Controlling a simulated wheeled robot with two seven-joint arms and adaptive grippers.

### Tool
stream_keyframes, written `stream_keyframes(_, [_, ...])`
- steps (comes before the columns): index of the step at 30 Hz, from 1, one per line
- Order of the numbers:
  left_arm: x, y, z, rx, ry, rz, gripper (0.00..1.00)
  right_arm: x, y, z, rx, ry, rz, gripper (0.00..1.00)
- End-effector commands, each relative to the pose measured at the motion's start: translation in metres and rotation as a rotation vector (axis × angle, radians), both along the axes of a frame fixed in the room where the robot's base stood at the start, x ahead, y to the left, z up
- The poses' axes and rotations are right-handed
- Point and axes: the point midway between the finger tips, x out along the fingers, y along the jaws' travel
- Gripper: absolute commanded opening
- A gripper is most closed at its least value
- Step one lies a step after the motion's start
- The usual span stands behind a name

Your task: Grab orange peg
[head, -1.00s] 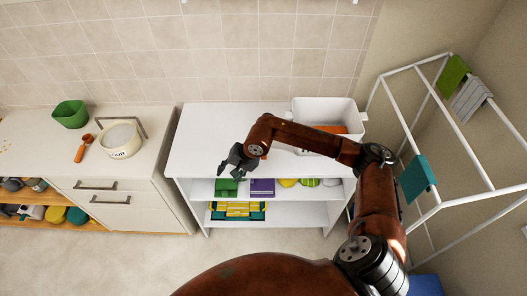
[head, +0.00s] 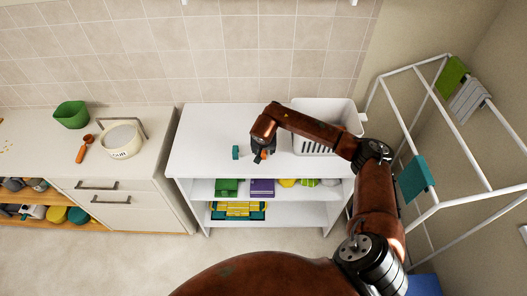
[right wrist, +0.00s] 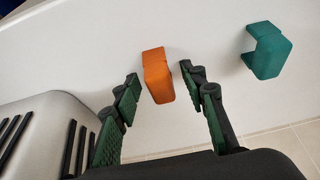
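The orange peg (right wrist: 158,76) is a small orange clip-shaped block on the white top, seen in the right wrist view. It lies between the fingertips of my right gripper (right wrist: 159,80), with a gap visible on each side. The fingers are apart and do not appear to touch it. In the head view, my right gripper (head: 257,155) is at the front of the white shelf unit top, and a bit of the orange peg (head: 264,154) shows beside it. The rest is hidden by the arm. My left gripper is not in view.
A teal peg (head: 236,152) stands just left of my right gripper; it also shows in the right wrist view (right wrist: 270,54). A white basket (head: 348,112) is to the right, partly behind my arm. A white drying rack (head: 455,120) stands further right. The shelf top's left side is clear.

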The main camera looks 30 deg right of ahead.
Motion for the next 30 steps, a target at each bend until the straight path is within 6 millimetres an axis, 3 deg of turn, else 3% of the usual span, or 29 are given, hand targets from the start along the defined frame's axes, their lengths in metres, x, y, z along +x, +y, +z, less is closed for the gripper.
stream_keyframes(7, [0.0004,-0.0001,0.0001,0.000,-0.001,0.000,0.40,0.0010,0.0003,-0.0013,0.002,-0.002,0.001,0.39])
stream_keyframes(22, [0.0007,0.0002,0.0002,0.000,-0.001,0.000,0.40,0.0009,0.0004,-0.0012,0.002,-0.001,0.001,0.05])
stream_keyframes(30, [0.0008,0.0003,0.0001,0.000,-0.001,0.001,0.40,0.0011,0.0003,-0.0002,0.002,-0.002,0.001,0.04])
